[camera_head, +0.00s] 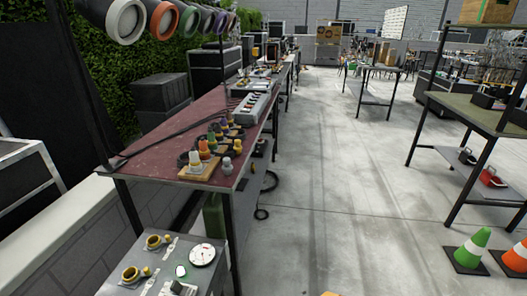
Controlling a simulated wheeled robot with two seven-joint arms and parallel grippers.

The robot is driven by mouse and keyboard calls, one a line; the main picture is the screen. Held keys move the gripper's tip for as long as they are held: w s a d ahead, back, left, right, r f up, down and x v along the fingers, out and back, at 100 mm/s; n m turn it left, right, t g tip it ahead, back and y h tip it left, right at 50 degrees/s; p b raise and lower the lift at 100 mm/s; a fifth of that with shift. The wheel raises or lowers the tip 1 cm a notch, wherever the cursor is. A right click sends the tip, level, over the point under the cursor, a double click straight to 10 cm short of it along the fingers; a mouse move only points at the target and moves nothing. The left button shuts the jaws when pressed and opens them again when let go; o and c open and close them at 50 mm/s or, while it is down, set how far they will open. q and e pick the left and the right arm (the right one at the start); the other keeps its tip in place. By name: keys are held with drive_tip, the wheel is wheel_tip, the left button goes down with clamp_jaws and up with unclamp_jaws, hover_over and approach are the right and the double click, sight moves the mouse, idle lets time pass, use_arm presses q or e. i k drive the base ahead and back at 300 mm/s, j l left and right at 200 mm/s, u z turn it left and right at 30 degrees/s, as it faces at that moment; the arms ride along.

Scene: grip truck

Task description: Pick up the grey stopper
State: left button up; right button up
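A small grey stopper-like piece (227,166) stands near the front right corner of the dark red table, beside a wooden block (199,172) that bears white and orange pieces (204,150). Neither of my grippers is in view.
The red table (160,142) holds several coloured pieces and a grey power strip-like box (256,106). A grey control box (172,268) with a dial stands in front. Traffic cones (470,250) stand at right. The middle floor is clear.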

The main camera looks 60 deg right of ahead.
sight(227, 168)
drive_tip(key=z, duration=1.55)
drive_tip(key=u, duration=2.65)
drive_tip(key=z, duration=2.65)
